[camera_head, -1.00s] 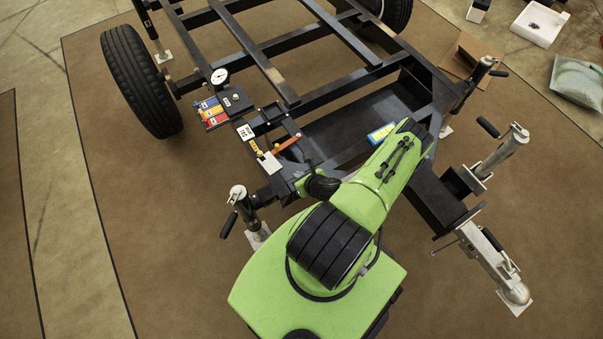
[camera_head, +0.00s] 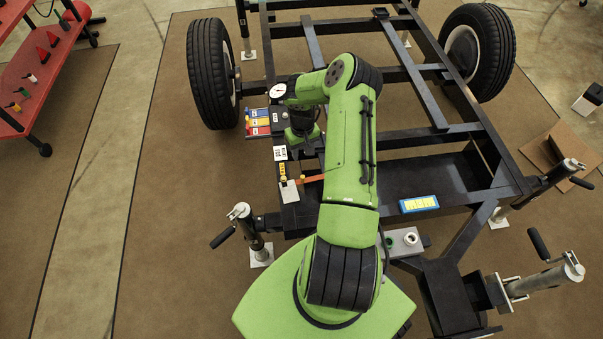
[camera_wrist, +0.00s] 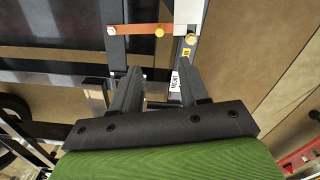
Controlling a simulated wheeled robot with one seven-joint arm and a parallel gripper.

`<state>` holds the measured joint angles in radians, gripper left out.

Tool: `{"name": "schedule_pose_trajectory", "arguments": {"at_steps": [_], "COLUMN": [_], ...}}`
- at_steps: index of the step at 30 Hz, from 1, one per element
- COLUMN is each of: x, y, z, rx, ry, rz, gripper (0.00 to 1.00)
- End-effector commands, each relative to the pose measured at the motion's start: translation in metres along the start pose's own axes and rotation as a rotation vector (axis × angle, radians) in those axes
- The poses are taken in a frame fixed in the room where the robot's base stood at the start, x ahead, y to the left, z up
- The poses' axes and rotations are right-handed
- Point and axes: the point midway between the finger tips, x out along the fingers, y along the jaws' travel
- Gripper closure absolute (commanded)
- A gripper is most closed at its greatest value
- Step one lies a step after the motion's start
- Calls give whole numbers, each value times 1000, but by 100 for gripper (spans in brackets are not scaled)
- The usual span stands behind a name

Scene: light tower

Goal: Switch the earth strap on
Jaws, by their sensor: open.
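The earth strap (camera_head: 310,179) is an orange bar on the trailer frame, running right from a white plate (camera_head: 289,193). In the wrist view the strap (camera_wrist: 137,30) lies across the top, with a pale knob at its left end and a yellow knob (camera_wrist: 159,33) near its right end, beside the white plate (camera_wrist: 187,11). My gripper (camera_wrist: 158,84) is open and empty, with its fingers below the strap in that view and apart from it. In the head view my arm hides most of the gripper, which is near the panel beyond the strap.
A white label (camera_head: 280,153) and blue, yellow and red blocks (camera_head: 258,122) lie along the frame's left side. A round gauge (camera_head: 278,91) is near my wrist. A tyre (camera_head: 212,73) stands to the left. A jack (camera_head: 247,231) stands nearer me. Open brown mat lies left.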

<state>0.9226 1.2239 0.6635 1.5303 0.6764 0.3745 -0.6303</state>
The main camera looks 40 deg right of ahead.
Motion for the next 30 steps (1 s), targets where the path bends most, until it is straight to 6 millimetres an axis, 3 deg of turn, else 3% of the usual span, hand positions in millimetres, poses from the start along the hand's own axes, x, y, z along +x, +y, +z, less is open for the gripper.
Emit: {"name": "schedule_pose_trajectory", "arguments": {"at_steps": [12,18,22,30], "x": [106,145,154,155], "y": [0,0,1,1], "z": [3,3,2,2], "rx": [7,8,7,6], "ry": [-5,-3,-2,-2], "rz": [-5,-4,-3,-2], "gripper": [56,56,56,57]}}
